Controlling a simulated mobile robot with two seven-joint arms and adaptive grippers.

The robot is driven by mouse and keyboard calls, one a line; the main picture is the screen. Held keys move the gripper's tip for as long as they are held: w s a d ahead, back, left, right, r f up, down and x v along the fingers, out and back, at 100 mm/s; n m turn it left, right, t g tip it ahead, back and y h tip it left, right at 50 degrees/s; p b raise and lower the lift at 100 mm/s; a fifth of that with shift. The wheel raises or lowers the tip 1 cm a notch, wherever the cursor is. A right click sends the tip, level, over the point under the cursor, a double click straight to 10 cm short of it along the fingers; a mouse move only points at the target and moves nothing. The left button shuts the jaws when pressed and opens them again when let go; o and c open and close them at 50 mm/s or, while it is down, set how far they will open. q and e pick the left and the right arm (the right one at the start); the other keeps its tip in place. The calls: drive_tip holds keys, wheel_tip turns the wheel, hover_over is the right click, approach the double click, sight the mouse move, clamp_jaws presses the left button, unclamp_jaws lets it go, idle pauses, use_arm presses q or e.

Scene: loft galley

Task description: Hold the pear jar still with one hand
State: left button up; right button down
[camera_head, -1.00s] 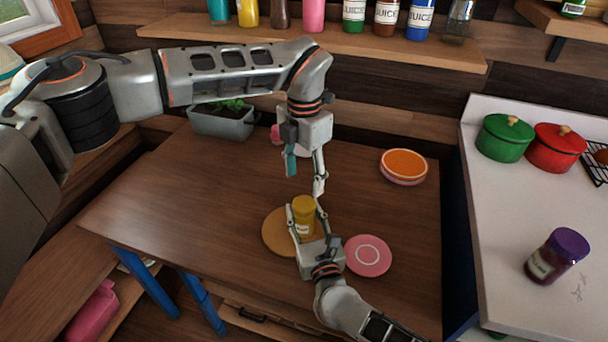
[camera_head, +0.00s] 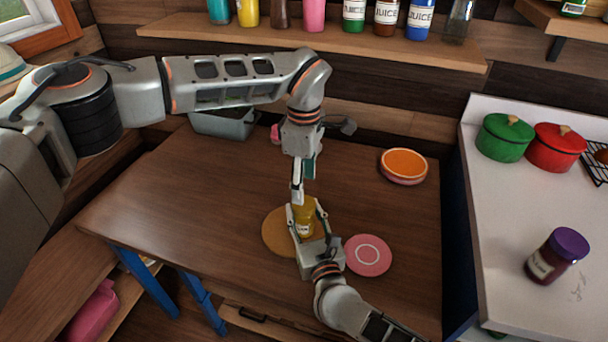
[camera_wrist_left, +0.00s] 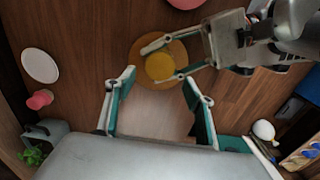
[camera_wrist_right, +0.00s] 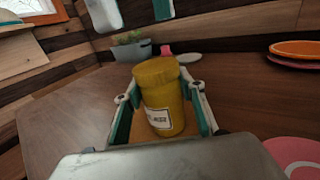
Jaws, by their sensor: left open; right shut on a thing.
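The pear jar (camera_head: 306,214) is yellow with a white label and stands upright on a round wooden board (camera_head: 277,232). It shows between the fingers in the right wrist view (camera_wrist_right: 161,98). My right gripper (camera_head: 304,212) is shut on the jar from the front, one finger on each side. My left gripper (camera_head: 299,195) is open and empty, pointing down above the jar. In the left wrist view the jar's round yellow top (camera_wrist_left: 160,67) lies beyond the open left fingers (camera_wrist_left: 158,82).
A pink plate (camera_head: 368,256) lies right of the board, and orange-topped plates (camera_head: 404,165) lie at the back right. A grey planter (camera_head: 225,124) stands at the back. The table's left part is clear.

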use_arm(q)
drive_tip(key=shift+f, duration=3.05)
drive_tip(key=c, duration=1.1)
drive_tip(key=n, duration=1)
drive_tip(key=shift+r, duration=0.1)
drive_tip(key=n, duration=0.5)
drive_tip(key=shift+n, duration=0.3)
drive_tip(key=n, duration=0.6)
drive_tip(key=shift+r, duration=0.15)
